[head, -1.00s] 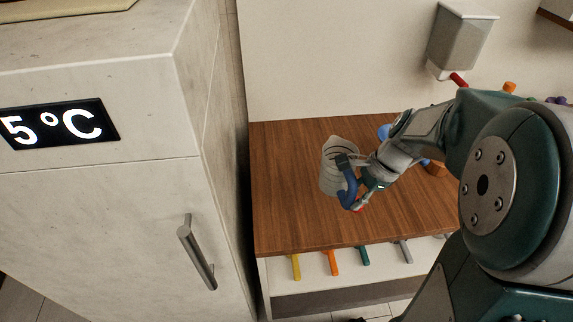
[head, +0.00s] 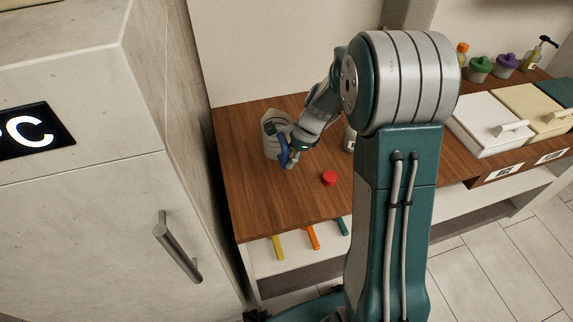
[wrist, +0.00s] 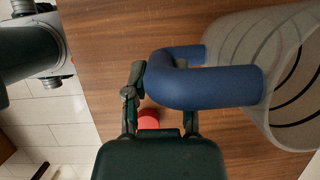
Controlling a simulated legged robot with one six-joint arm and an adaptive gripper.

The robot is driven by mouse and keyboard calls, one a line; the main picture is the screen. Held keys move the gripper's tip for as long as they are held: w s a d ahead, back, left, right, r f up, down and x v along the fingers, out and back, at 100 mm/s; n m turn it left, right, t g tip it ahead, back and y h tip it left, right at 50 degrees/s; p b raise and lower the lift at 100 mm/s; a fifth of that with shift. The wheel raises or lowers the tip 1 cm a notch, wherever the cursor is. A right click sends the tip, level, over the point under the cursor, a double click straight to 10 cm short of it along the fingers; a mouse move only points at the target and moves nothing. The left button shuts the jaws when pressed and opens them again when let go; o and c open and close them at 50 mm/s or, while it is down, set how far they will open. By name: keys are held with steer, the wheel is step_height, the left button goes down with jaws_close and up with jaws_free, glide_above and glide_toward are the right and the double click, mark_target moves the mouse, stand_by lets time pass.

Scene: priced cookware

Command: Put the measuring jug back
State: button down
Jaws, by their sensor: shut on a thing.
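The measuring jug (head: 271,137), a pale see-through vessel with dark marking lines and a blue handle, is at the left end of the wooden counter (head: 245,190) in the head view. It looks upright; I cannot tell whether its base touches the wood. My gripper (head: 289,152) is shut on the jug's handle, on the jug's right side. In the wrist view the blue handle (wrist: 210,86) crosses between my fingers, and the jug's wall (wrist: 285,75) fills the right. The handle hides part of the fingertips.
A red round piece (head: 329,178) lies on the counter right of the jug. A tall pale cabinet (head: 85,215) with a temperature display stands close on the left. A white lidded box (head: 487,125) and several containers stand at the right. Coloured handles hang below the counter's front edge.

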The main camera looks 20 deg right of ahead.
steer(key=shift+w+d+f, duration=0.35)
steer(key=shift+d+f, duration=0.1)
steer(key=f, duration=0.3)
steer(key=shift+w+a+f, duration=0.1)
steer(key=shift+a, duration=0.4)
steer(key=shift+d+f, duration=0.1)
steer(key=shift+f, duration=0.05)
steer(key=c, duration=0.5)
jaws_free()
steer(key=shift+d, duration=0.1)
steer(key=shift+o, duration=0.3)
steer(key=shift+d, duration=0.15)
